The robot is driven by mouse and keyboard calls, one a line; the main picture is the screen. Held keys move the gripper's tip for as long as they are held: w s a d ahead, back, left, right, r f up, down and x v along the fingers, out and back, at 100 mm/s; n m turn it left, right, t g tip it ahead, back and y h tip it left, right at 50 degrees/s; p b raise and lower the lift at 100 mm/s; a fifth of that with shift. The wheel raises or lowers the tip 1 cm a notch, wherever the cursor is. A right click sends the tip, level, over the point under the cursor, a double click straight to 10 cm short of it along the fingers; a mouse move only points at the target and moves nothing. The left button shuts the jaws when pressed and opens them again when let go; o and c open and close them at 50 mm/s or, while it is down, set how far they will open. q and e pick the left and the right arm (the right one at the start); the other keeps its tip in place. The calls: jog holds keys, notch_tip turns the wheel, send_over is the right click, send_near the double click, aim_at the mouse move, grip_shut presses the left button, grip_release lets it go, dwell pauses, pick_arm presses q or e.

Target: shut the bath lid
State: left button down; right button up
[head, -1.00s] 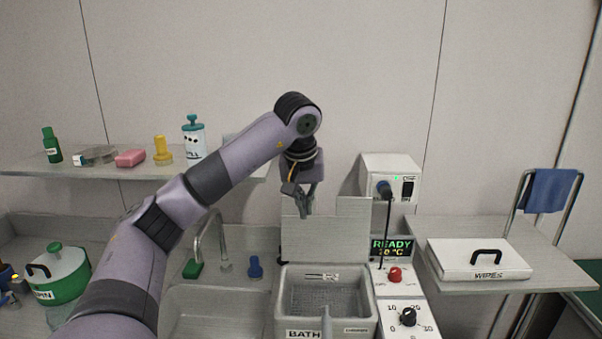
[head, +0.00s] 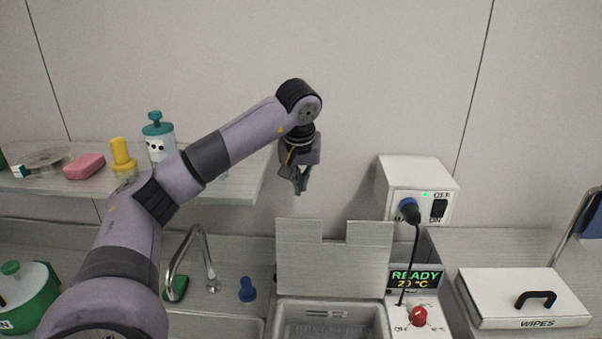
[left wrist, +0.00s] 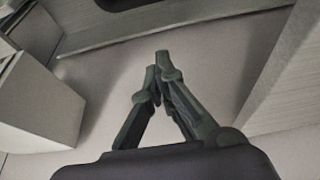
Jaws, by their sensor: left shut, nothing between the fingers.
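The bath (head: 331,306) is a grey basin at the bottom middle of the head view, its lower part cut off by the frame. Its lid (head: 330,270) is a grey plate with a notch in the top edge, standing upright at the back of the bath, open. My left gripper (head: 299,189) is shut and empty, pointing down, above the lid's top edge and apart from it. In the left wrist view its fingertips (left wrist: 162,62) meet. My right gripper is not in view.
A white power box (head: 412,190) with a cable stands right of the lid, above a READY display (head: 414,279). A shelf (head: 230,180) with bottles is at left. A tap (head: 190,255) and a blue knob (head: 247,290) are left of the bath. A white WIPES box (head: 522,297) is at right.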

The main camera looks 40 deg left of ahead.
pick_arm(q)
jog(key=f+p, duration=0.2)
jog(key=f, duration=0.1)
jog(key=s+d+f+p, duration=0.1)
jog(key=f, duration=0.1)
jog(key=shift+s+f, duration=0.1)
jog(key=shift+f, duration=0.1)
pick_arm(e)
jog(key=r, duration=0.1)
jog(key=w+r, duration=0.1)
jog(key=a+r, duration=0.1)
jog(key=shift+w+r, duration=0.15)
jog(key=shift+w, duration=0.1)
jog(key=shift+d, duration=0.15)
